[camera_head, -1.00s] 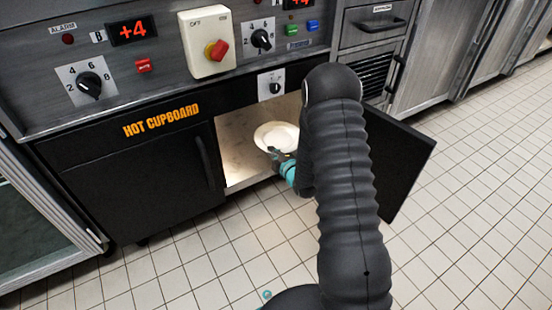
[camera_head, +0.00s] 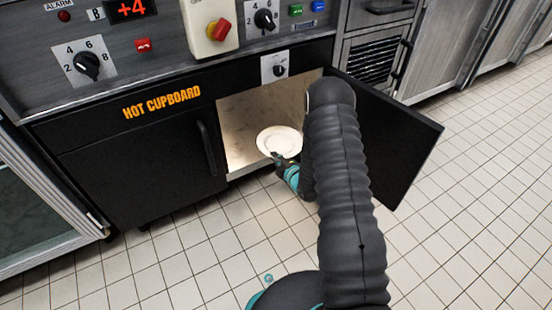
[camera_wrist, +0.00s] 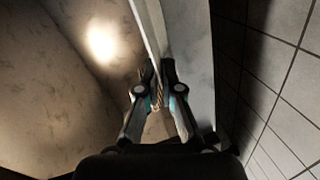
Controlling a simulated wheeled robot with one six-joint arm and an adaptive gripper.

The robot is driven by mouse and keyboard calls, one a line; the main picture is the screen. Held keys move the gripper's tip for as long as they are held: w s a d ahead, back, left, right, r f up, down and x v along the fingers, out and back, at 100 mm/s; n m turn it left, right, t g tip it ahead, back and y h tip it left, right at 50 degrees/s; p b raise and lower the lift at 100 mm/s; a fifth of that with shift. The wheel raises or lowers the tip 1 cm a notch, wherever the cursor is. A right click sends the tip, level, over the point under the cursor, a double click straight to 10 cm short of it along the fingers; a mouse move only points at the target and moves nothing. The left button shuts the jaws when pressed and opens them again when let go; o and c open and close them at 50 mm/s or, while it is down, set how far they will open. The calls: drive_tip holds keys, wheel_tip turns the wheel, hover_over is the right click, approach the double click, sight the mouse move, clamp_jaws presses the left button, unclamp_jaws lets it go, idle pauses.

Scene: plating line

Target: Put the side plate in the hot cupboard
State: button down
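The side plate (camera_head: 280,141) is white and round, in the open right-hand bay of the hot cupboard (camera_head: 118,150). My gripper (camera_head: 277,155) is shut on its near rim in the head view. The plate appears held above the cupboard floor, near the front of the opening; the exact gap is hard to tell. In the wrist view the fingertips (camera_wrist: 161,72) are close together, with a thin pale strip between them that looks like the plate (camera_wrist: 149,30) edge-on. My arm hides the right part of the opening.
The cupboard door (camera_head: 399,138) stands open to the right, close beside my arm. The left door with its handle (camera_head: 206,148) is shut. Knobs and a red switch (camera_head: 221,29) are on the panel above. The bay's visible interior is empty around the plate. The tiled floor is clear.

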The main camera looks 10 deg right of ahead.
drive_tip(key=c, duration=1.3)
unclamp_jaws()
drive_tip(key=shift+r, duration=0.1)
